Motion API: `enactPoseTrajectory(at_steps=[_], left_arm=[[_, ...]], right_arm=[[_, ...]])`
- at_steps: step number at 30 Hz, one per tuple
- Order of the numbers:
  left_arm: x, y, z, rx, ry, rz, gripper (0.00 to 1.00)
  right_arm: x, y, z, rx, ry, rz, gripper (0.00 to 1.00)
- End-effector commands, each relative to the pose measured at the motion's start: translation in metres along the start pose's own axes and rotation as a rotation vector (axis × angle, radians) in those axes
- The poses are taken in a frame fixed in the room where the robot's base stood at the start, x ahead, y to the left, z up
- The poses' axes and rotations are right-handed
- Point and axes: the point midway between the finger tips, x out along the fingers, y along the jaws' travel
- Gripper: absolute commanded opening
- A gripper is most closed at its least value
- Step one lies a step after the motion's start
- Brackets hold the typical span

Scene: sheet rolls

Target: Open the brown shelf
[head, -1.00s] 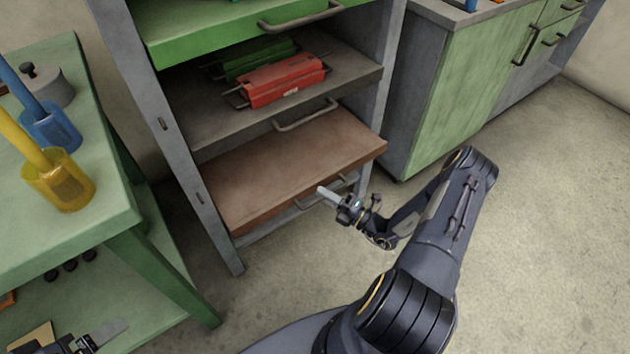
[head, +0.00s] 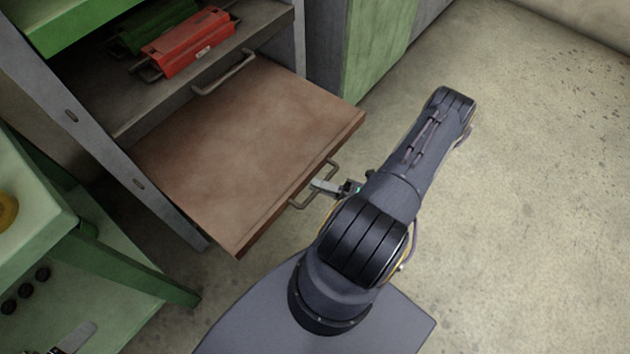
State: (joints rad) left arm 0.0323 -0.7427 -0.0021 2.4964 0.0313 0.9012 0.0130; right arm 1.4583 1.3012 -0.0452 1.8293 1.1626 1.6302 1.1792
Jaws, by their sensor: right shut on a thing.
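The brown shelf (head: 240,150) is a flat brown board low in a grey rack, pulled well out of the frame toward me. Its metal handle (head: 300,201) is on the front edge. My right gripper (head: 322,186) is at this handle and shut on it; my own arm partly hides the jaws.
Above is a grey shelf with a red roll holder (head: 190,42) and its own handle (head: 226,73). A green table (head: 120,262) stands close on the left. A green cabinet (head: 375,38) stands behind on the right. The floor (head: 530,200) on the right is clear.

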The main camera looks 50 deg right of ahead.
Motion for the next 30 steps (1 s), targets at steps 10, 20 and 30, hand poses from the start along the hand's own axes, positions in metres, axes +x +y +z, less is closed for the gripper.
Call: enactPoseTrajectory(at_steps=[10, 20, 30], left_arm=[[0.0, 0.0, 0.0, 0.0, 0.0, 0.0, 0.85], [0.0, 0.0, 0.0, 0.0, 0.0, 0.0, 0.85], [-0.003, 0.001, -0.001, 0.0, 0.0, 0.0, 0.85]], right_arm=[[0.0, 0.0, 0.001, -0.002, 0.0, -0.002, 0.24], [0.0, 0.0, 0.001, -0.001, 0.0, -0.001, 0.34], [-0.045, -0.001, 0.001, -0.002, -0.003, -0.003, 0.34]])
